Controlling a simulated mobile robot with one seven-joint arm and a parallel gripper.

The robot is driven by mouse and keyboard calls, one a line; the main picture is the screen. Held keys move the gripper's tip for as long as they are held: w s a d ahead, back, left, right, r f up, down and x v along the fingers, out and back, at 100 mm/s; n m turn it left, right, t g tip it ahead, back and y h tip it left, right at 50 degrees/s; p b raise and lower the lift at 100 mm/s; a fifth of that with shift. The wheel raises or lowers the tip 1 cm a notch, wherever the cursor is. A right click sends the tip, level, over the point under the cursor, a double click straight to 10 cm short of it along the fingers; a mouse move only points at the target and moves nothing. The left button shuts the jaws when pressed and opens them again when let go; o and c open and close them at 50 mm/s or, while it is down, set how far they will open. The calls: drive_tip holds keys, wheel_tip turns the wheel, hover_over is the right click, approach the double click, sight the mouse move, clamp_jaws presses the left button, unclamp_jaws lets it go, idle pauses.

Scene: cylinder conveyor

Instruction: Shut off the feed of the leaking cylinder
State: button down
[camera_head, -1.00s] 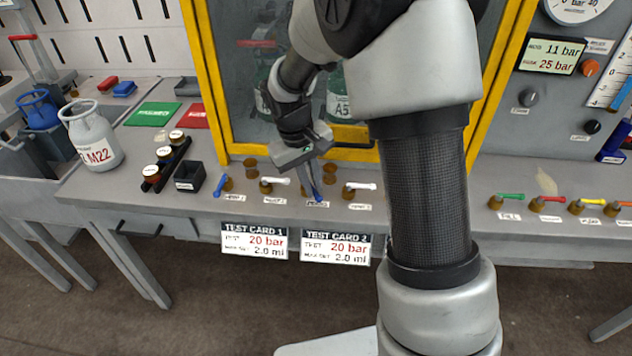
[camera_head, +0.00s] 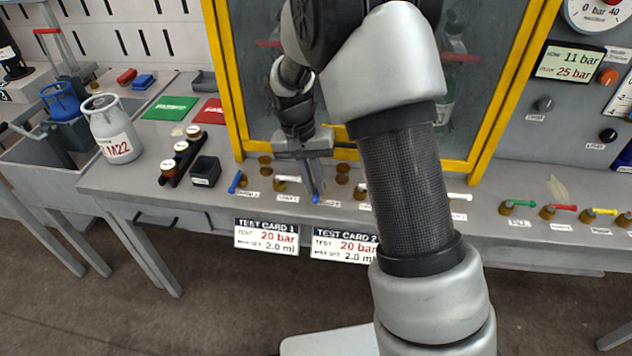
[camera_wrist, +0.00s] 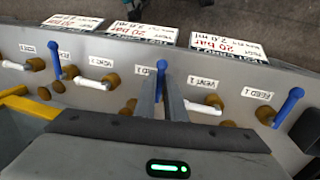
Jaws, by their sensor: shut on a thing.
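A row of valves with labels runs along the bench front. My gripper (camera_head: 315,192) is shut on the middle blue feed handle (camera_wrist: 162,66), labelled FEED 2 in the wrist view. That handle's free end points toward the bench's front edge, and its base is hidden between my fingers. Another blue handle, FEED 1 (camera_head: 236,183), is left of it; it shows at right in the wrist view (camera_wrist: 290,105). A third blue handle (camera_wrist: 54,58) is at left in the wrist view. Cylinders stand behind the cabinet glass, and a green one (camera_head: 446,98) is partly hidden; I cannot tell which leaks.
White vent handles (camera_head: 289,179) (camera_wrist: 203,107) sit close on both sides of the blue handle. Test cards (camera_head: 266,237) hang from the bench front. A yellow-framed cabinet (camera_head: 228,80) stands behind. Coloured valves (camera_head: 519,204) are at right; a grey cylinder (camera_head: 110,128) is at left.

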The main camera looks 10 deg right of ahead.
idle(0.4)
drive_tip(key=c, duration=1.8)
unclamp_jaws()
drive_tip(key=a+r+p, duration=0.1)
drive_tip(key=r, duration=0.4)
drive_tip(key=a+r+p, duration=0.1)
drive_tip(key=r, duration=0.5)
drive_tip(key=w+a+r+p, duration=0.1)
drive_tip(key=r+p, duration=0.1)
drive_tip(key=r, duration=0.4)
drive_tip(key=shift+a, duration=0.15)
drive_tip(key=s+d+r+n+t+y, duration=0.1)
drive_tip(key=s+d+r+t+y, duration=0.3)
drive_tip(key=s+r, duration=0.6)
drive_tip(key=s+d+f+n+t+h, duration=0.1)
drive_tip(key=s+d+n+t+h, duration=0.2)
drive_tip(key=s, duration=1.1)
drive_tip(key=shift+g+y, duration=0.3)
drive_tip(key=shift+y, duration=0.2)
drive_tip(key=r+p, duration=1.6)
drive_tip(key=p, duration=0.1)
drive_tip(key=shift+d+r, duration=0.3)
drive_tip(key=shift+d, duration=0.05)
